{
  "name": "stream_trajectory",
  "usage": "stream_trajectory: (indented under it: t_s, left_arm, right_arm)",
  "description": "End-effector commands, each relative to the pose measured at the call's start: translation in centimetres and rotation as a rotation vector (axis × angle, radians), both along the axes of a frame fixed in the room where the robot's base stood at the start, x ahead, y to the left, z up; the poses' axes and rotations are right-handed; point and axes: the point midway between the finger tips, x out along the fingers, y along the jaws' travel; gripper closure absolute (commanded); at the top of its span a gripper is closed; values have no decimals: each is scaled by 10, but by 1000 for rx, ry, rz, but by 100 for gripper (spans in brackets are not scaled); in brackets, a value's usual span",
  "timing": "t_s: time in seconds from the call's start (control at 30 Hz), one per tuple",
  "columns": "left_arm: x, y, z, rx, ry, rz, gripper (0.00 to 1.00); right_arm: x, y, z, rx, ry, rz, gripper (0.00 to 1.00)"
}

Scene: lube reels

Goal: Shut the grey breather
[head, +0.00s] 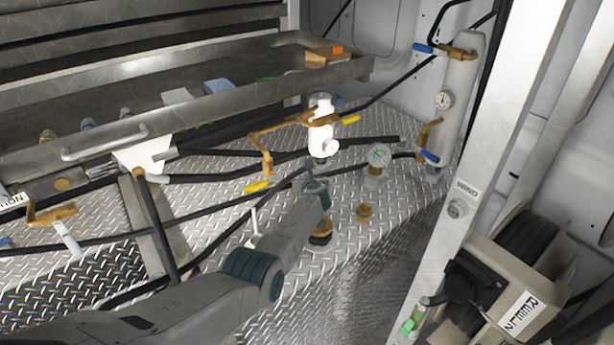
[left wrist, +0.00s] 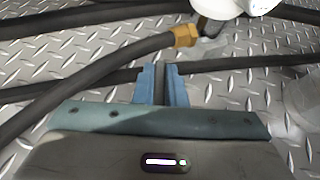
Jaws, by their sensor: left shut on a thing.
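No part is plainly marked as the grey breather. A grey round-capped fitting (head: 377,162) with a green mark on top stands on the tread plate, right of my left gripper (head: 315,172). A pale, partly cut-off round shape (left wrist: 303,98), perhaps the same fitting, shows at the right of the left wrist view. My left gripper reaches in low by the black hoses, apart from the capped fitting. In the left wrist view its blue fingers (left wrist: 160,84) are closed with a narrow dark strip between them; what they hold is unclear. My right gripper is not in view.
Black hoses (left wrist: 95,80) cross the plate by the fingers. A brass-and-black fitting (head: 321,233) and a small brass fitting (head: 365,212) stand nearer. A metal tray (head: 215,105) is behind left.

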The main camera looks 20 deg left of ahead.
Motion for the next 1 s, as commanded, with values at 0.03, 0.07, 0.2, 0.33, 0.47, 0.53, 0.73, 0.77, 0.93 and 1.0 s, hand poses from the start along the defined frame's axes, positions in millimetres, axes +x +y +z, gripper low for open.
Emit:
stream_trajectory:
  t_s: [0.03, 0.07, 0.2, 0.33, 0.47, 0.53, 0.73, 0.77, 0.93, 1.0]
  left_arm:
    - [-1, 2, 5, 0, 3, -33, 100]
    - [-1, 2, 5, 0, 3, -55, 100]
    - [-2, 3, 5, 1, 4, -163, 100]
    - [-2, 4, 4, 2, 3, -261, 100]
    - [-1, 4, 3, 1, 1, -346, 100]
    - [-1, 5, 2, 2, 1, -384, 100]
    - [-1, 4, 1, 1, -1, -463, 100]
    - [-1, 4, 1, 1, -1, -471, 100]
    - [-1, 4, 1, 0, -1, -496, 100]
    - [-1, 4, 0, 1, -1, -498, 100]
  right_arm:
    - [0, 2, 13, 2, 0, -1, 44]
    - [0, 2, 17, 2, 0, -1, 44]
    - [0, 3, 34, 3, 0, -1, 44]
    - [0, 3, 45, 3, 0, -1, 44]
    - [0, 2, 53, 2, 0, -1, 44]
    - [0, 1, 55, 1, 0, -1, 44]
    - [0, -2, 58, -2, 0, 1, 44]
    - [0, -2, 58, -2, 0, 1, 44]
    - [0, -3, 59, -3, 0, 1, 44]
    - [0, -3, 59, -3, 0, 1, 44]
